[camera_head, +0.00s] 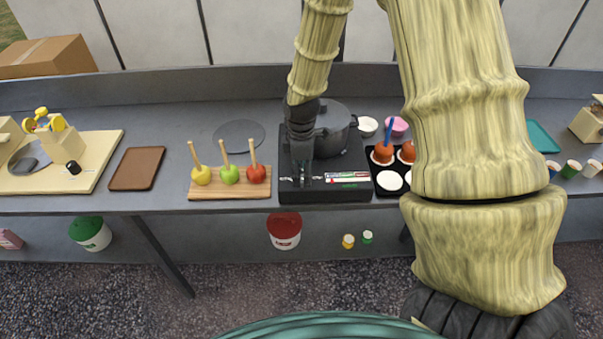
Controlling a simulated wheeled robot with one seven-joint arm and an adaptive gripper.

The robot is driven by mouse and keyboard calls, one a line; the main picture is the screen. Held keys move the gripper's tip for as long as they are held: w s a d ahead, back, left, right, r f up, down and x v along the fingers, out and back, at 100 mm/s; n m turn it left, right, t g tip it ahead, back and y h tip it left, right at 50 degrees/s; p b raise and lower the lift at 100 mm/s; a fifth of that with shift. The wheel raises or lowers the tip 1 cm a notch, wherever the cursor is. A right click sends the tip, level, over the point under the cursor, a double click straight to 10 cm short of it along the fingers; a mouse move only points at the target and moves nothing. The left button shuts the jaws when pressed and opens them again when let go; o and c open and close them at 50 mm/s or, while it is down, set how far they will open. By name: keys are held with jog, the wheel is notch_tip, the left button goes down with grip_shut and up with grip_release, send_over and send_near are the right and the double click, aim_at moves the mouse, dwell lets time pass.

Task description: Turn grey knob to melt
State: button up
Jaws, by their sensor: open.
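The black hob (305,195) stands on the counter near the middle, with a lidded dark grey pot (334,127) on its back part. A small scale strip (347,179) with white, red and green markings lies on the hob's front right. My gripper (302,178) is open and points down over the hob's front, left of the strip. I cannot make out the grey knob; the dark fingers cover that part of the hob. Whether they touch the knob cannot be told.
A wooden board (230,192) with three apples on sticks lies left of the hob. A black tray (384,190) with coated apples sits close on its right, partly behind my arm. White (368,126) and pink (396,126) bowls stand behind it. A brown tray (137,168) lies farther left.

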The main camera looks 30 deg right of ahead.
jog(key=shift+f, duration=0.9)
jog(key=c, duration=1)
